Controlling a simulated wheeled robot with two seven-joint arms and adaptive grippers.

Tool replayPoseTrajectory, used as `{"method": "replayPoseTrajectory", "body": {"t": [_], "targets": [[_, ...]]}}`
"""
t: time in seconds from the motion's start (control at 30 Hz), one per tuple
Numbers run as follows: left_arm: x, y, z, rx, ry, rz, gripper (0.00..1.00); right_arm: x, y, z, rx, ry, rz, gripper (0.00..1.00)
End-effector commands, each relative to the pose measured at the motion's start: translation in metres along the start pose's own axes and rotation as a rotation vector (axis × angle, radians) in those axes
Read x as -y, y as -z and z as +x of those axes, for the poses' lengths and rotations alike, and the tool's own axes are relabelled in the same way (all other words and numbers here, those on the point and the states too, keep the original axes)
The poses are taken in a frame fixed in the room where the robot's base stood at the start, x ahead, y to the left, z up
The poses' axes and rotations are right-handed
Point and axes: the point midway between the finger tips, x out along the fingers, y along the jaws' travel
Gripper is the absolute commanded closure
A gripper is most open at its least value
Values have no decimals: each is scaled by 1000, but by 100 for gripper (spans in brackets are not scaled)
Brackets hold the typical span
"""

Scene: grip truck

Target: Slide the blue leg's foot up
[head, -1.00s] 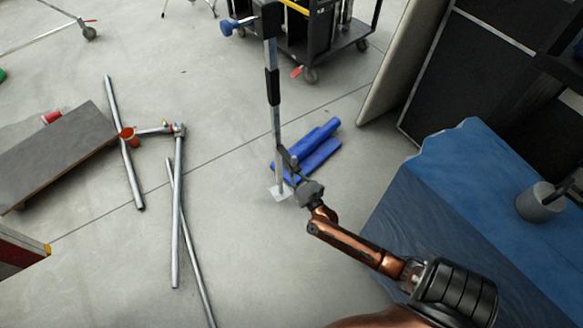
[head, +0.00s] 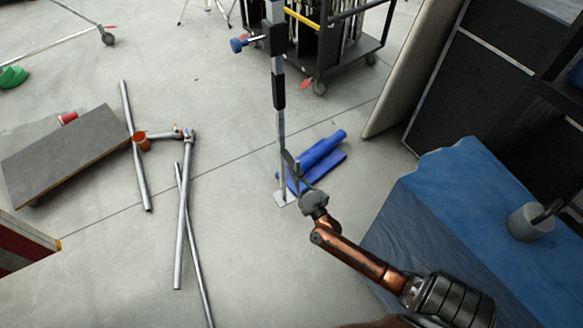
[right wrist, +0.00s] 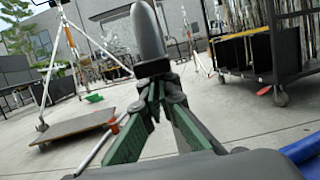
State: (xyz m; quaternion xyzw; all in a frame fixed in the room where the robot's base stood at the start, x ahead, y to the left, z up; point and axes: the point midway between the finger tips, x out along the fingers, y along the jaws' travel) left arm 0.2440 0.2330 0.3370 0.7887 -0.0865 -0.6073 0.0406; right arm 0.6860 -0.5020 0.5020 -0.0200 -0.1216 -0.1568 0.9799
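The leg (head: 278,92) is an upright metal pole with black sleeves and a blue knob (head: 238,44) near its top. Its flat pale foot plate (head: 284,199) lies at the bottom, at floor level. My right gripper (head: 301,182) is low beside the pole, just right of and above the foot. In the right wrist view, its green-lined fingers (right wrist: 155,95) close together on a dark, round-ended grey piece (right wrist: 148,35). The same piece (head: 290,161) leans beside the pole; whether it belongs to the leg's foot is unclear. My left gripper is out of view.
Blue rolls (head: 322,150) lie on the floor behind the foot. Metal pipes (head: 183,215) and a grey board (head: 65,152) lie left. A blue-covered block (head: 470,210) stands right, a loaded cart (head: 330,60) behind. The floor in front of the foot is clear.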

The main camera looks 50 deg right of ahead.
Motion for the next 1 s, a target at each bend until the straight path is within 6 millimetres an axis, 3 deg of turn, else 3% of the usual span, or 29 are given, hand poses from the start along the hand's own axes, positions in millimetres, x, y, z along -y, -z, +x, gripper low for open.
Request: {"method": "replayPoseTrajectory", "body": {"t": [0.3, 0.73, 0.87, 1.0], "targets": [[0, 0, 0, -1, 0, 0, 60, -1, 3, -49, -6, -1, 2, 100], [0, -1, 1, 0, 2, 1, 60, -1, 6, -60, -21, -7, -25, 100], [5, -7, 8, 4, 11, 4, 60, -2, 13, -72, -71, -43, -183, 100], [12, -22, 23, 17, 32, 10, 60, -5, 35, -104, -177, -147, -519, 100]]}}
